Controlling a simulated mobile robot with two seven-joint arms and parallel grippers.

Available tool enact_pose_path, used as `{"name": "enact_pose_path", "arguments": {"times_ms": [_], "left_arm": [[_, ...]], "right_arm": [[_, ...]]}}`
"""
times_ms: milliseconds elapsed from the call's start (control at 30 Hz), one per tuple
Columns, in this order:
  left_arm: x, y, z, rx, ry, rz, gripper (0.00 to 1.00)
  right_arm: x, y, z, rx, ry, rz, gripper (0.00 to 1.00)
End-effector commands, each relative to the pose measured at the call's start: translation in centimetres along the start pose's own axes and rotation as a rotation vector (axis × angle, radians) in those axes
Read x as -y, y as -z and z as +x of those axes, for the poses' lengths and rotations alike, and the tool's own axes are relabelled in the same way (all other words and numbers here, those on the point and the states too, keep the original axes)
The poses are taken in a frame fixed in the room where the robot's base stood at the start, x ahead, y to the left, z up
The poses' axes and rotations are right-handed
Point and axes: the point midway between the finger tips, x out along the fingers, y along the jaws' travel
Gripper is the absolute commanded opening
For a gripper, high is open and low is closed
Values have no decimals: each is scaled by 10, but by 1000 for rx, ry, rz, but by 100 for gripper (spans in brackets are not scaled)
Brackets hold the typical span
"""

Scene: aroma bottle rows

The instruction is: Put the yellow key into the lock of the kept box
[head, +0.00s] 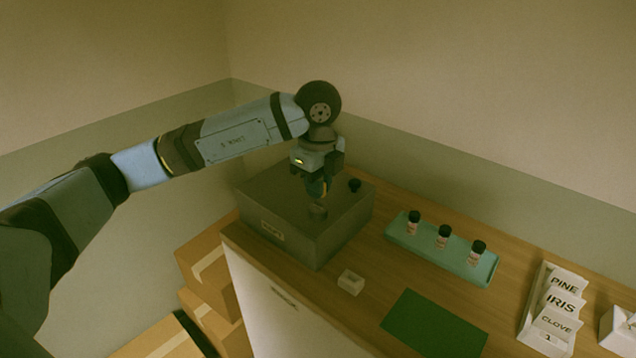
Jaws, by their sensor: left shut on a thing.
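The kept box is a dark grey box (345,232) on the counter, with a small label (272,231) on its front. My left gripper (317,188) points down just above the post. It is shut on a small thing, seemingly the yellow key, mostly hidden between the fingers. I cannot tell whether the key touches the post. My right gripper is not in view.
On the wooden counter stand a teal tray (402,238) with three black-capped bottles, a small white block (350,281), a green mat (434,324) and a white rack of name cards (527,335). Cardboard boxes (207,271) are stacked left of the counter.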

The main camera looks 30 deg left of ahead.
Motion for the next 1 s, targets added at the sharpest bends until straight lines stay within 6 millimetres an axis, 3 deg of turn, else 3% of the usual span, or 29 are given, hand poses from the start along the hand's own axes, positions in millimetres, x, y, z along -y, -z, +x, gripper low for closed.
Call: {"name": "enact_pose_path", "arguments": {"times_ms": [833, 867, 900, 967, 1000], "left_arm": [[0, 0, 22, 0, 0, 0, 0], [0, 0, 21, 0, 0, 0, 19], [0, 0, 21, 0, 0, 0, 28], [0, 0, 21, 0, 0, 0, 42], [0, 0, 21, 0, 0, 0, 42]], "right_arm": [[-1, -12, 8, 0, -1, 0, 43], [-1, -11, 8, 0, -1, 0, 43], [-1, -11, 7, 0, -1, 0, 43], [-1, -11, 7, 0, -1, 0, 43], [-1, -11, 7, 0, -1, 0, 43]]}}
